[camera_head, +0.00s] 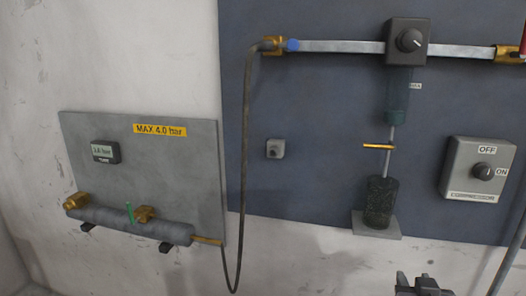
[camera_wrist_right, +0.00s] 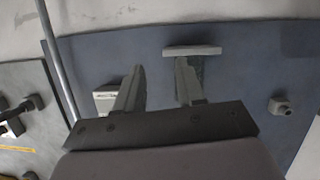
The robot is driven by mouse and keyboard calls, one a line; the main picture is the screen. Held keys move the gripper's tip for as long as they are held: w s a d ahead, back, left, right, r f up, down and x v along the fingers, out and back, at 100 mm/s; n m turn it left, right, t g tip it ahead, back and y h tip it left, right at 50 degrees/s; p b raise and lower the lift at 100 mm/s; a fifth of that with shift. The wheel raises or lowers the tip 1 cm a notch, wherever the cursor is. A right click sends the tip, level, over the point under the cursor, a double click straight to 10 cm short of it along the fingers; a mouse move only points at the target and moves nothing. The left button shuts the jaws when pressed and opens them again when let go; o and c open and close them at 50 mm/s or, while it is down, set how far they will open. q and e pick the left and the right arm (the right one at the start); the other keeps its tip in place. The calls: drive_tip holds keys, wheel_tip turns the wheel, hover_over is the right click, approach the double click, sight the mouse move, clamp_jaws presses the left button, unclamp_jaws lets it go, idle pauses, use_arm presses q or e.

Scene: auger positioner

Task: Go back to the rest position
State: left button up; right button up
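My right gripper (camera_head: 424,287) shows only in part at the bottom edge of the head view, below and right of the dark cylinder (camera_head: 380,202) on its wall bracket (camera_head: 377,226). In the right wrist view the two fingers of the right gripper (camera_wrist_right: 158,85) stand apart with nothing between them but the blue wall panel behind. The bracket (camera_wrist_right: 192,51) shows beyond the right-hand finger, which hides part of what is there. The switch box (camera_wrist_right: 103,101) is partly hidden behind the left-hand finger. My left gripper is in neither view.
The blue panel (camera_head: 320,180) carries a horizontal pipe (camera_head: 340,47), a black knob unit (camera_head: 407,42), the ON/OFF switch box (camera_head: 478,168) and a small grey box (camera_head: 275,149).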

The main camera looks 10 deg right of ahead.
drive_tip(key=s+a+f+n+g+y, duration=0.75)
drive_tip(key=s+a+f, duration=0.8)
drive_tip(key=s, duration=0.25)
drive_tip(key=w+a+f+t+y+p, duration=0.1)
drive_tip(key=w+a+f+t+y, duration=0.1)
drive_tip(key=w+f+t, duration=0.4)
drive_tip(key=shift+w+a+f+p, duration=0.3)
drive_tip(key=shift+a+f+p, duration=0.05)
drive_tip(key=shift+a, duration=0.35)
drive_tip(key=shift+y, duration=0.25)
drive_tip(key=shift+d, duration=0.1)
